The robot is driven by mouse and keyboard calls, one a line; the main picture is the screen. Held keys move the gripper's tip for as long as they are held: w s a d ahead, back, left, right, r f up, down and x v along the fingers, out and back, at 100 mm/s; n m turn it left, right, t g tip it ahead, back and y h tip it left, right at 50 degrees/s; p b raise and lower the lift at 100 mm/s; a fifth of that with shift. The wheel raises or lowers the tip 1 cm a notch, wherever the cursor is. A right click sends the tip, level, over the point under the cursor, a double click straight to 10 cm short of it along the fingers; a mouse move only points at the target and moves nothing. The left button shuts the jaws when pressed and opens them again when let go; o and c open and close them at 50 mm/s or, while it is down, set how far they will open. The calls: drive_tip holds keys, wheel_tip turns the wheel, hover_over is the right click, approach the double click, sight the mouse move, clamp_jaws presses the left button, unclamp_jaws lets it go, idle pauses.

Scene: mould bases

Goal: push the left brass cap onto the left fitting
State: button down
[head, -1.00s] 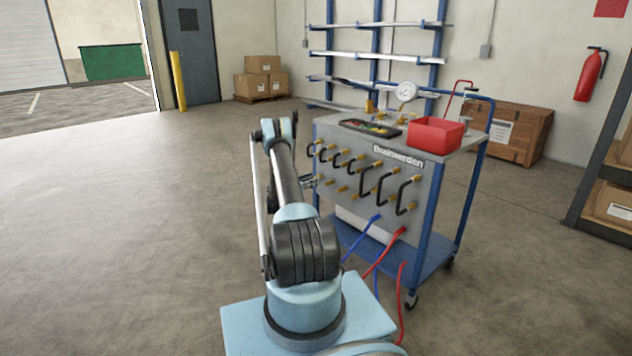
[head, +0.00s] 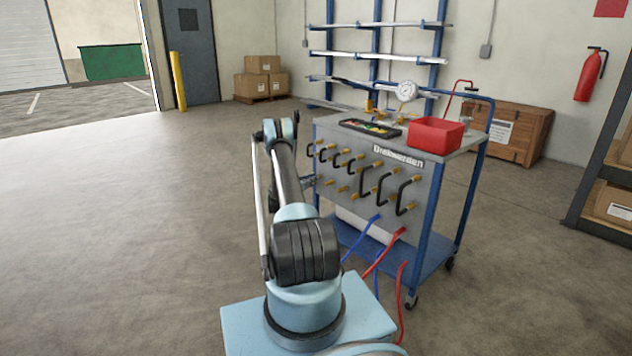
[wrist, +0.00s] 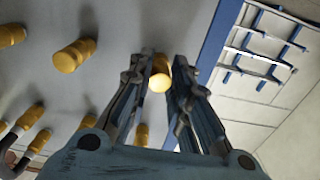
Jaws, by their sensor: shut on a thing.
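My gripper (wrist: 163,75) is shut on a brass cap (wrist: 160,82) in the wrist view. The cap's bright round end faces the camera between the two fingertips. The grey panel (wrist: 112,30) of the mould base is just beyond it. The fitting behind the cap is hidden, so I cannot tell how far the cap sits on it. In the head view, my gripper (head: 308,182) is at the left edge of the panel (head: 345,208), below the row of black hoses. The cap is too small to make out there.
Other brass fittings (wrist: 74,55) stick out of the panel close beside my gripper. Black hose loops (head: 366,186) project from the panel to the right. The panel is on a blue trolley (head: 425,262) with a red bin (head: 435,134) on top. Floor to the left is clear.

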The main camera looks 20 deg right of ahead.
drive_tip(key=shift+a, duration=0.15)
drive_tip(key=shift+v, duration=2.15)
drive_tip(key=shift+s+a, duration=0.15)
drive_tip(key=shift+a, duration=0.05)
drive_tip(key=v, duration=0.6)
